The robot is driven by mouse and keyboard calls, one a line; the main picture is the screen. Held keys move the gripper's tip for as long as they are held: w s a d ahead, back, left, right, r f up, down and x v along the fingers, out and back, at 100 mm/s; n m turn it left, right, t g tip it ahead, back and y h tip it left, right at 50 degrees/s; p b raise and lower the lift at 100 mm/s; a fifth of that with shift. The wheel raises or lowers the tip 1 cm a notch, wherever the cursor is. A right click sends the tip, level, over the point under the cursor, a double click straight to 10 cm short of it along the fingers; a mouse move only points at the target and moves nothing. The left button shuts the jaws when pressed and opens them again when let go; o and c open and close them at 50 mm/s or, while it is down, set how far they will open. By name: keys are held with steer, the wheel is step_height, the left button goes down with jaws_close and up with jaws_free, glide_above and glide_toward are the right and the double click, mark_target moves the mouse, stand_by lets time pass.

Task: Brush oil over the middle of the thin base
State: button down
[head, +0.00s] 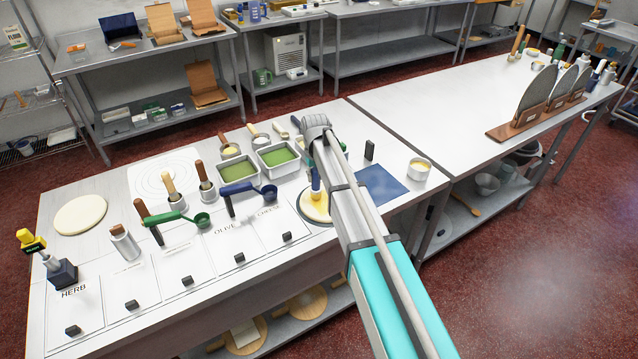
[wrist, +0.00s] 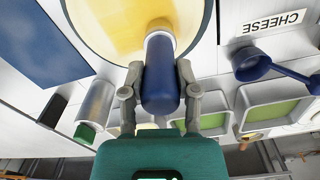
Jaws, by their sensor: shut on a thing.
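A round pale dough base (head: 307,213) lies on the worktop at the front right, partly hidden by my arm. A wide yellow oil patch (wrist: 112,28) covers its middle in the wrist view, with a paler rim around it. My gripper (wrist: 159,88) is shut on the blue handle of a brush (wrist: 161,90). The brush also shows in the head view (head: 315,181), roughly upright over the base. Its head end is over the oil and seems to touch it; the bristles are hidden in the wrist view. Another plain pale base (head: 80,215) lies at the far left.
Two trays with green contents (head: 238,171) stand behind the base. A blue scoop (head: 268,192) and a green scoop (head: 201,220) are to its left. A blue mat (head: 382,186) and a small pot (head: 419,169) lie to the right. The neighbouring table's near part is clear.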

steer(key=shift+d, duration=0.1)
steer(key=s+d, duration=0.1)
steer(key=d, duration=0.6)
steer(key=shift+s, duration=0.25)
stand_by(0.8)
steer(key=shift+d+f+b, duration=0.1)
steer(key=shift+f+b, duration=0.5)
stand_by(0.5)
steer(key=shift+s+a, duration=0.7)
steer(key=shift+a, duration=0.35)
steer(key=shift+w+d, duration=0.75)
steer(key=shift+d, duration=0.3)
steer(key=shift+w+d, duration=0.7)
steer(key=shift+d, duration=0.35)
steer(key=shift+s+a, duration=0.1)
